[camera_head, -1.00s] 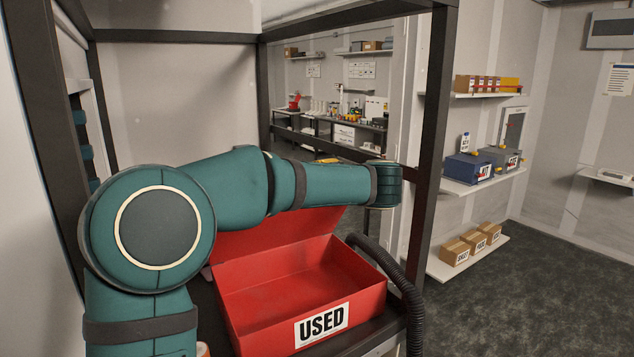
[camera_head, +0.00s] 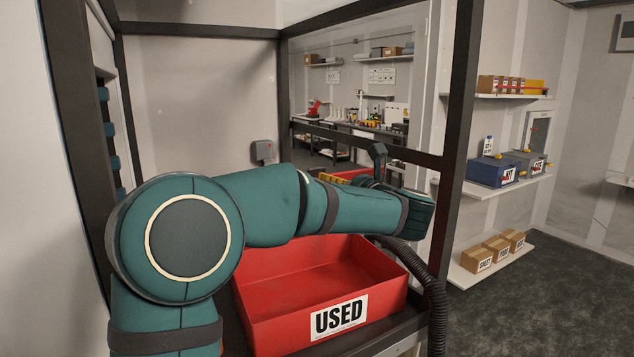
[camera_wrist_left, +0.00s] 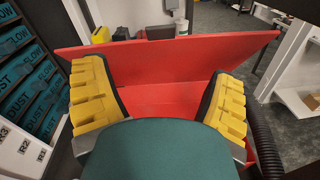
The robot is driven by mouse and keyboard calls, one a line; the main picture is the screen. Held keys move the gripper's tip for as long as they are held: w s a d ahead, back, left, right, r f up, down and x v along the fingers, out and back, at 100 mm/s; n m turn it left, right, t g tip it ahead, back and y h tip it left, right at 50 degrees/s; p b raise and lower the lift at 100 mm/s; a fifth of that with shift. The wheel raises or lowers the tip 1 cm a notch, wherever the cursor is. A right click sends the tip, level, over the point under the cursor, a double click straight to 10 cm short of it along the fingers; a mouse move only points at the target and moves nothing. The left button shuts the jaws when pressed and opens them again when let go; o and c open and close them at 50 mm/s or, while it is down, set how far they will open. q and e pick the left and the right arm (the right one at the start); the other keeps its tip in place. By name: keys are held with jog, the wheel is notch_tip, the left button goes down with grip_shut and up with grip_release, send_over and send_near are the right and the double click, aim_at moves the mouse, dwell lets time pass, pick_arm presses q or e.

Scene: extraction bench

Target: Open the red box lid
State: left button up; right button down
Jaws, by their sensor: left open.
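The red box (camera_head: 262,312) with a "USED" label stands on the bench in the head view, open at the top and empty where I can see inside. A red strip (camera_head: 350,173) above the arm appears to be the lid's upper part. In the left wrist view the lid (camera_wrist_left: 165,55) is a raised, tilted red panel. My left gripper (camera_wrist_left: 158,78) is open, its yellow-padded fingers apart before the lid; I cannot tell whether they touch it. My right gripper is out of view.
A black ribbed hose (camera_head: 432,300) runs along the box's right side. A dark frame post (camera_head: 458,120) stands to the right. Shelves with small boxes (camera_head: 492,172) are on the far wall. Labelled teal bins (camera_wrist_left: 30,85) stand left in the wrist view.

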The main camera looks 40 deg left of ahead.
aim_at(317, 171)
pick_arm(q)
jog(key=w+a+n, duration=0.1)
jog(key=w+a, duration=0.1)
jog(key=a, duration=0.2)
jog(key=w+a+n+p, duration=0.1)
jog(key=w+a, duration=0.1)
jog(key=a, duration=0.2)
jog(key=w+a+p, duration=0.1)
jog(key=w+a, duration=0.1)
jog(key=a, duration=0.2)
jog(key=shift+w+f+n, duration=0.1)
jog(key=shift+f+n, duration=0.25)
jog(key=shift+n, duration=0.05)
